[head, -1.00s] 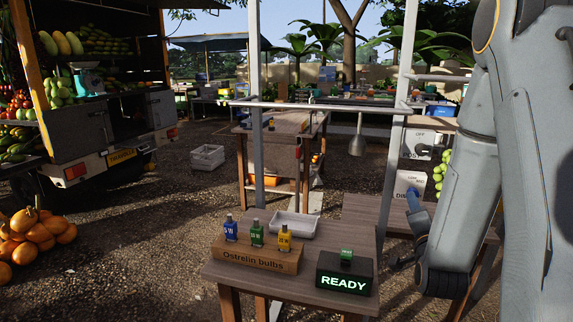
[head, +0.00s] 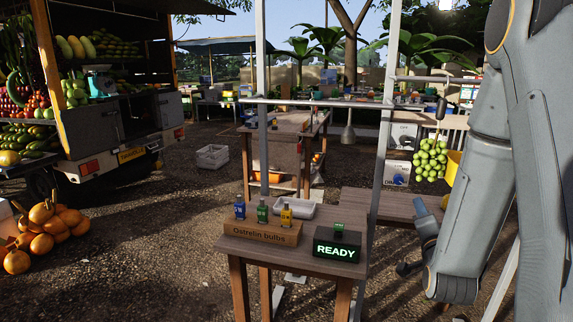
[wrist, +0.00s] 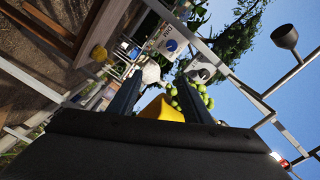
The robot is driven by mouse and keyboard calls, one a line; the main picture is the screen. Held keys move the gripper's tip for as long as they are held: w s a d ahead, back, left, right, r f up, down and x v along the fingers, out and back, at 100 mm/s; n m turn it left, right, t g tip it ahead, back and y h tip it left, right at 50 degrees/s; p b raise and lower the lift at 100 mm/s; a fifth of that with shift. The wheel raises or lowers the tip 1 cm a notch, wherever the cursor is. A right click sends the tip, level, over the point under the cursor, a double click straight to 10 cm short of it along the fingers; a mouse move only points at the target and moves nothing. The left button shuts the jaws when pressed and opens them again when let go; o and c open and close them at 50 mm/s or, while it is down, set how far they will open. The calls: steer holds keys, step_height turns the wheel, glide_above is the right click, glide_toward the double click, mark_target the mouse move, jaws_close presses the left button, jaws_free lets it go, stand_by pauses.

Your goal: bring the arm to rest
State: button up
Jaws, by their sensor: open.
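My arm hangs along the right side of the head view, with its lower links bent down beside the tables. My gripper shows in the wrist view (wrist: 160,76) as two dark fingers, spread apart. I see nothing clamped between them. A yellow thing (wrist: 161,109) and green fruit (wrist: 188,100) show between and beside the fingers, apparently in the background. In the head view I cannot make out the fingertips clearly.
A small table (head: 240,252) carries an Ostrelin bulbs box (head: 261,234), a READY box (head: 336,247) and a white tray (head: 300,210). A brown bench (head: 385,204) and hanging green fruit (head: 430,160) are near my arm. Pumpkins (head: 45,230) lie left. Gravel between is open.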

steer(key=s+a+f+n+g+y, duration=0.4)
steer(key=s+a+f+n+g, duration=0.4)
steer(key=a, duration=0.3)
steer(key=s+a+n+g, duration=0.3)
steer(key=s+g, duration=0.1)
steer(key=s, duration=0.4)
steer(key=s+a+r+n+g, duration=0.1)
steer(key=s+a+n+g, duration=0.2)
steer(key=s, duration=0.6)
steer(key=shift+s+a+r+n+g+y, duration=0.2)
steer(key=shift+s+a+n+g+y, duration=0.15)
steer(key=shift+n+g, duration=0.4)
